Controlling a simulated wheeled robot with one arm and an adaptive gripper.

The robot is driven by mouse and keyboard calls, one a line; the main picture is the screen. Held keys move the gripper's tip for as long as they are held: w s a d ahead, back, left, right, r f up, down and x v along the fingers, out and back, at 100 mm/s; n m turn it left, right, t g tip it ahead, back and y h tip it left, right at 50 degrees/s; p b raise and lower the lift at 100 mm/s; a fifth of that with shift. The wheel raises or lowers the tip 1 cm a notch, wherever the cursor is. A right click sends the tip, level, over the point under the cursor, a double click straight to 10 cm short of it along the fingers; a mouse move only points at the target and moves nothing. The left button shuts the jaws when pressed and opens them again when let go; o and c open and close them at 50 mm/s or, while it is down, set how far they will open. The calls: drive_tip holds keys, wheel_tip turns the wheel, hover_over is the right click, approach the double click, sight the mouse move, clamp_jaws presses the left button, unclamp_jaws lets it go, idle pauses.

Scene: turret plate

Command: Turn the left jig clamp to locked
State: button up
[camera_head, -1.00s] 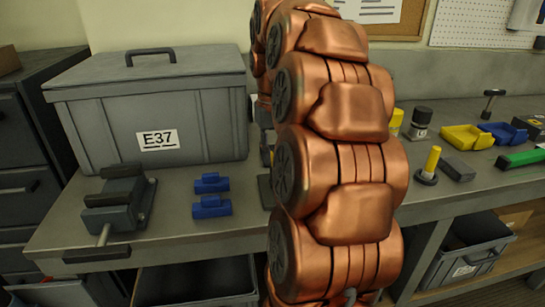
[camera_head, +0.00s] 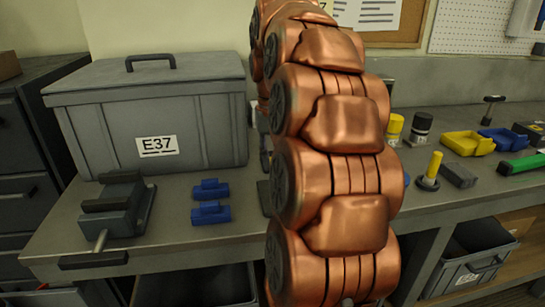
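I cannot make out the left jig clamp for certain; my copper-coloured arm stands across the middle of the view and hides the bench behind it. A strip of a dark flat plate (camera_head: 265,197) shows just left of the arm, and the rest of it is hidden. Two small blue blocks (camera_head: 211,213) sit on the bench left of that plate; I cannot tell what they are. My gripper is out of view behind the arm.
A grey lidded box marked E37 (camera_head: 160,112) and a dark vise (camera_head: 118,208) stand on the bench (camera_head: 180,235) at left.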

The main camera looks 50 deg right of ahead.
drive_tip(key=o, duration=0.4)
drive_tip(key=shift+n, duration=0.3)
